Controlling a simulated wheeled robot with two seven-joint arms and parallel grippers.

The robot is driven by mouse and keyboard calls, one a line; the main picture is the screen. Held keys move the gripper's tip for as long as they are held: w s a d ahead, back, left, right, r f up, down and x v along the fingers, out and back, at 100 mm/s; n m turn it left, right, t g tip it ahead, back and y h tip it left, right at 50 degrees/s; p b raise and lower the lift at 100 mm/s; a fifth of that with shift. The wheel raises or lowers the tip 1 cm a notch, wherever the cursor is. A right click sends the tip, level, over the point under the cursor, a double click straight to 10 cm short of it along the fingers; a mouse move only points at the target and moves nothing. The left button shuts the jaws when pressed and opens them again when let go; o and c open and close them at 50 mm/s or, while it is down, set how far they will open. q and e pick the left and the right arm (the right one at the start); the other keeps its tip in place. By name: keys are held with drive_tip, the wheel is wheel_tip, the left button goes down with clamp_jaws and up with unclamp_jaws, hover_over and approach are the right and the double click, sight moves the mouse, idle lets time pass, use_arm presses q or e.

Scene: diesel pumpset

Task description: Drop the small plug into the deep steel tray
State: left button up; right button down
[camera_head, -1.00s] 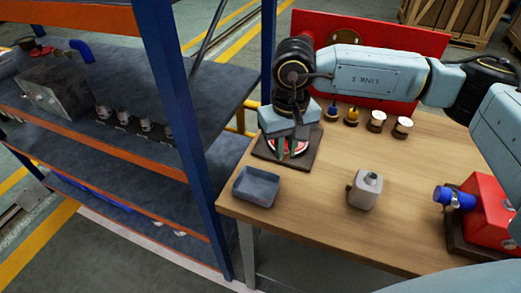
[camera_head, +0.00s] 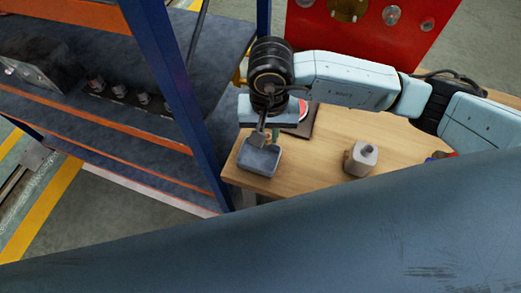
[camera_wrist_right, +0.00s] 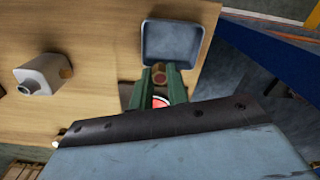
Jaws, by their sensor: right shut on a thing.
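The deep steel tray (camera_head: 258,170) is a grey open box at the near left corner of the wooden table. It also shows in the right wrist view (camera_wrist_right: 172,42), just past my fingertips. My right gripper (camera_head: 266,138) points down at the tray's far side in the head view. In the right wrist view its green fingers (camera_wrist_right: 159,76) are shut on the small plug (camera_wrist_right: 159,72), a small brownish round piece at the tray's near edge. The plug's height over the tray is hard to tell. My left gripper is not in view.
A beige jug-like container (camera_head: 361,158) stands on the table to the right of the tray. A dark mat with a red and white round piece (camera_head: 303,112) lies behind the gripper. A blue shelf post (camera_head: 180,105) rises close to the left.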

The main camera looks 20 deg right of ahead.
drive_tip(key=shift+s+a+f, duration=0.1)
drive_tip(key=shift+a+f, duration=0.05)
drive_tip(key=shift+f, duration=0.4)
drive_tip(key=b, duration=0.3)
hover_over(266, 159)
drive_tip(key=shift+f, duration=2.5)
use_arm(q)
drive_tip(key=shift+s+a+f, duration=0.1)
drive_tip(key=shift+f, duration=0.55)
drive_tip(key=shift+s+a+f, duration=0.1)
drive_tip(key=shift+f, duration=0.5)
use_arm(e)
drive_tip(key=c, duration=1.3)
unclamp_jaws()
drive_tip(key=shift+r, duration=0.15)
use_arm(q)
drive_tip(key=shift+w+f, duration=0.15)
use_arm(e)
wheel_tip(266, 159, up, 13)
drive_tip(key=shift+r, duration=0.1)
